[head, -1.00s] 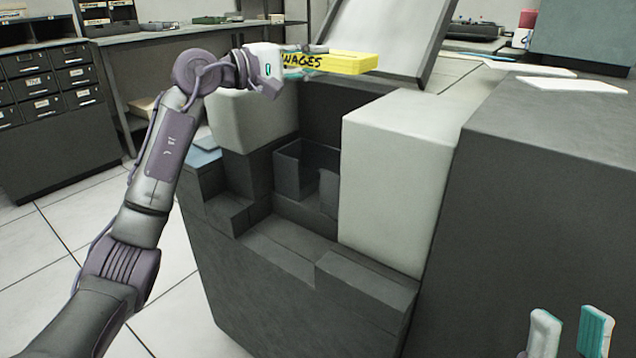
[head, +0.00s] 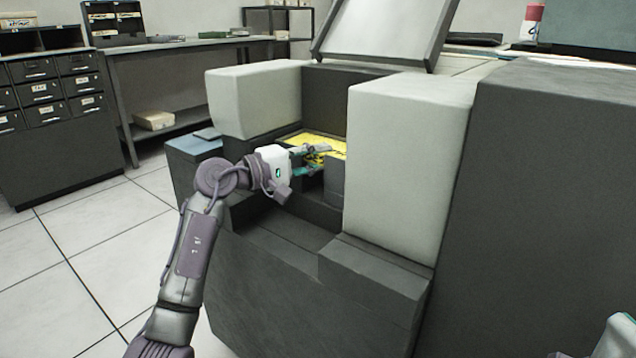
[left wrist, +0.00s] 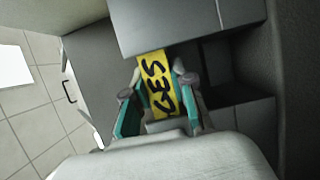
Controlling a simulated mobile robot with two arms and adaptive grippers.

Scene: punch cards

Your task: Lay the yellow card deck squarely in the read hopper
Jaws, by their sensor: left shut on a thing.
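The yellow card deck (head: 331,147) is down in the recess between the two pale grey blocks of the dark machine, at the read hopper (head: 335,176). My left gripper (head: 318,155) is shut on the deck. In the left wrist view the deck (left wrist: 158,88) lies between the teal fingers, with black lettering ending in "GES" on its face. The gripper and the hopper's front wall hide part of the deck, so I cannot tell whether it touches the hopper floor. My right gripper (head: 615,335) only just shows at the bottom right corner.
The pale blocks (head: 252,100) and (head: 410,150) flank the recess closely. A tilted panel (head: 380,32) rises behind. A dark cabinet (head: 560,200) fills the right. A drawer cabinet (head: 45,90) and a bench (head: 190,45) stand at the left back.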

